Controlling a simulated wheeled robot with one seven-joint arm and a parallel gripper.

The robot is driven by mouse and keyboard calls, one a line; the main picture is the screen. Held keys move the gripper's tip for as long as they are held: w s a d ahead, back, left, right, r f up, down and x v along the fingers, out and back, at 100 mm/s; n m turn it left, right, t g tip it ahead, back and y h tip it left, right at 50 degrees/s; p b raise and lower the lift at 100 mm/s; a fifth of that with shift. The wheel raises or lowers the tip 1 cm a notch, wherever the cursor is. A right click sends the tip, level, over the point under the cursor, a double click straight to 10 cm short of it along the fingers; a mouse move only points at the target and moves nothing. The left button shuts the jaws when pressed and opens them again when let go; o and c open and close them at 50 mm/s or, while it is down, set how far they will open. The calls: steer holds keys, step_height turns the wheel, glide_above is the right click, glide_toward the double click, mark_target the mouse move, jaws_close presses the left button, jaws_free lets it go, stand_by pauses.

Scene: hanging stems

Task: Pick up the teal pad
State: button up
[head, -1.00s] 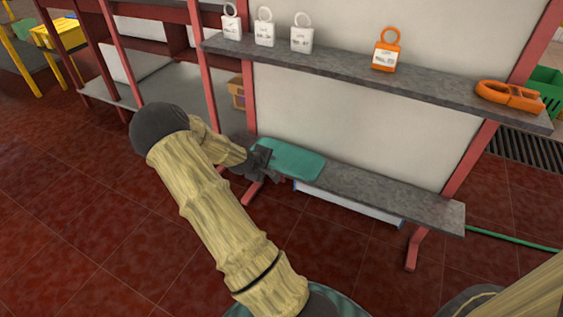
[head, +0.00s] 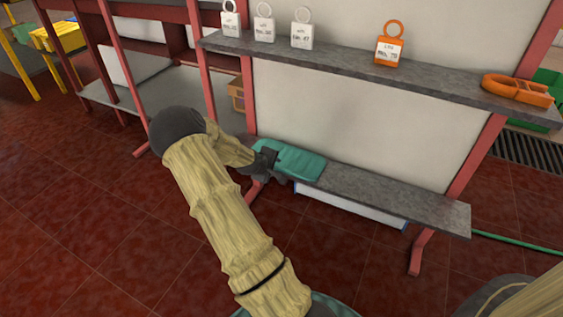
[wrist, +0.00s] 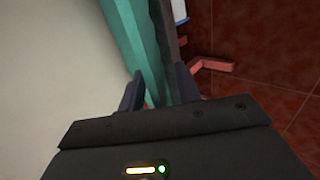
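The teal pad (head: 298,161) lies flat at the left end of the low grey shelf (head: 400,196). My gripper (head: 275,162) is at the pad's left front part in the head view, partly covering it. In the wrist view, the teal pad (wrist: 143,45) runs up beside the dark shelf edge. My gripper (wrist: 160,88) has its two dark fingers apart there, one over the pad's face and one on the far side of the shelf edge. Whether either finger touches the pad is unclear.
The upper shelf (head: 350,68) holds white tags (head: 264,30), an orange tag (head: 389,50) and an orange clip-like object (head: 517,90). Red posts (head: 468,170) frame a pale back panel (head: 360,130). A white-blue item (head: 350,206) is under the low shelf. The tiled floor in front is open.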

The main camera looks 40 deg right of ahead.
jaws_close()
steer(key=shift+r, duration=0.1)
steer(key=shift+a+r+p, duration=0.15)
steer(key=shift+r+p, duration=0.25)
steer(key=shift+p, duration=0.3)
step_height(320, 180, up, 7)
steer(key=p, duration=0.4)
steer(key=shift+s+a, duration=0.1)
steer(key=s+a+p, duration=0.3)
steer(key=a, duration=0.6)
steer(key=s+a+f+p, duration=0.1)
steer(key=s+a+p, duration=0.2)
steer(key=a, duration=0.6)
steer(key=shift+s, duration=0.75)
steer(key=shift+w, duration=0.1)
